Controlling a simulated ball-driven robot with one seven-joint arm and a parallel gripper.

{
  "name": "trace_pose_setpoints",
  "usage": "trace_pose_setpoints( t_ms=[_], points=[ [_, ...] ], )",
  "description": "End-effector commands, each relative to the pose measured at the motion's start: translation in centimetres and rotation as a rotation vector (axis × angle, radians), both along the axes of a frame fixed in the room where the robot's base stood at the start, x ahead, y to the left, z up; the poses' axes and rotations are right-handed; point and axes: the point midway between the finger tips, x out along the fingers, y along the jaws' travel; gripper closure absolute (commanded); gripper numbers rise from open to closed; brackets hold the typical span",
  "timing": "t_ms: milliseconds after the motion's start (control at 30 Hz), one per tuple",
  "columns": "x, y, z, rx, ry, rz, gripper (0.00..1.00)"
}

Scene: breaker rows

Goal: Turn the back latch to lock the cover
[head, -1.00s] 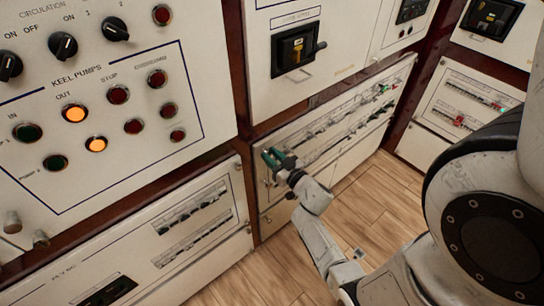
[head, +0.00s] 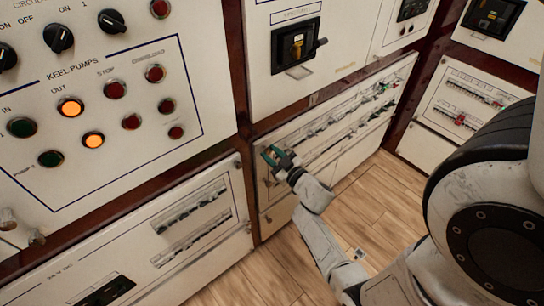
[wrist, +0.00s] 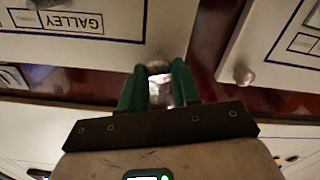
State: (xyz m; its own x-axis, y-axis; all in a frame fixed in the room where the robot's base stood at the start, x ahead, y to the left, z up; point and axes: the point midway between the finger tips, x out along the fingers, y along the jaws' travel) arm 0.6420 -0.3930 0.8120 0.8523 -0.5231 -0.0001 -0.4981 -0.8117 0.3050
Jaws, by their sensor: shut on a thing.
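My gripper (head: 271,156) is at the upper left corner of the long pale breaker cover (head: 345,150) in the head view. In the wrist view its two green fingers (wrist: 160,88) are closed around a small metallic latch (wrist: 159,69), whose rounded end shows between the fingertips. The fingers hide most of the latch, so I cannot tell its exact angle. The cover lies against its panel below the upper cabinet, with rows of breakers showing in it.
A similar round metal knob (wrist: 244,77) sits on the neighbouring panel in the wrist view. The keel pumps panel (head: 110,125) and a lower breaker panel (head: 195,225) stand to the left. Wooden floor (head: 375,215) is clear in front of the cover.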

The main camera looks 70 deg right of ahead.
Motion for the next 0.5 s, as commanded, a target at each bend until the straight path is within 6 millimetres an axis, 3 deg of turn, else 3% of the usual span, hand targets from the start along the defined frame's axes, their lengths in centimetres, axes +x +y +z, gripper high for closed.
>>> trace_pose_setpoints(
  t_ms=[500],
  points=[
    [0.14, 0.18, -0.34, -0.423, 0.257, 0.003, 0.99]
  ],
)
